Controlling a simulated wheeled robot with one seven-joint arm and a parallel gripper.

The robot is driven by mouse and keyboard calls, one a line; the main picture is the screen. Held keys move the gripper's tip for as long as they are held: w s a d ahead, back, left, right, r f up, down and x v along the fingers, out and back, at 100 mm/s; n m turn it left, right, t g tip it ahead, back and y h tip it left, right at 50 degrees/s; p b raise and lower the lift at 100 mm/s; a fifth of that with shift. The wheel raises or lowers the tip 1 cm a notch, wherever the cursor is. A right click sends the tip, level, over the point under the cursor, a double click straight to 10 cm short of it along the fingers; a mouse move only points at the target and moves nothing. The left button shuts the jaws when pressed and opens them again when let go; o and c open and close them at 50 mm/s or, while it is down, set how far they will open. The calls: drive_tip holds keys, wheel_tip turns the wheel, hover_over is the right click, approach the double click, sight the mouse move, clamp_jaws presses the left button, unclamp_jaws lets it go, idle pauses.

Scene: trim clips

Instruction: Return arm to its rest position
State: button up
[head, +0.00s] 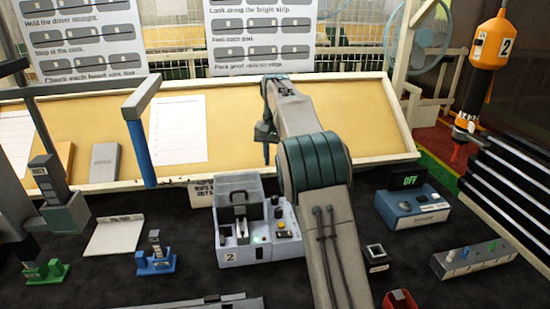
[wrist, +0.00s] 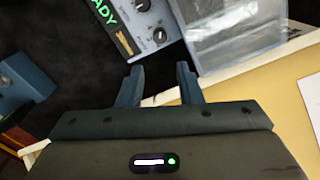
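My arm reaches up through the middle of the head view, over the dark bench mat. My gripper (head: 268,142) points down in front of the cream board, behind and above the grey machine marked 2 (head: 240,254). In the wrist view my gripper (wrist: 160,82) shows two blue-grey fingers standing apart with nothing between them. Dark mat lies below the gap. The grey machine also shows in the wrist view (wrist: 158,15), with its knobs and a clear cover close beyond the fingertips.
A cream board (head: 290,110) slopes along the back of the bench. A blue OFF box (head: 412,207) and a grey strip with pegs (head: 475,258) are on the right. An orange driver (head: 492,45) hangs at the upper right.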

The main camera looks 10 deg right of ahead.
drive_tip(key=s+d+r+n+t, duration=0.1)
drive_tip(key=s+r, duration=0.1)
drive_tip(key=s, duration=0.8)
drive_tip(key=s+d+r+n+t, duration=0.1)
drive_tip(key=s+r, duration=0.2)
drive_tip(key=s, duration=0.6)
drive_tip(key=s+f+n, duration=0.1)
drive_tip(key=s+f, duration=0.1)
drive_tip(key=s, duration=0.4)
drive_tip(key=s+f, duration=0.3)
drive_tip(key=s, duration=0.4)
drive_tip(key=s+f+n+t, duration=0.1)
drive_tip(key=s+f, duration=0.2)
drive_tip(key=s, duration=0.4)
drive_tip(key=shift+a+f+n, duration=0.25)
drive_tip(key=shift+a+n, duration=0.05)
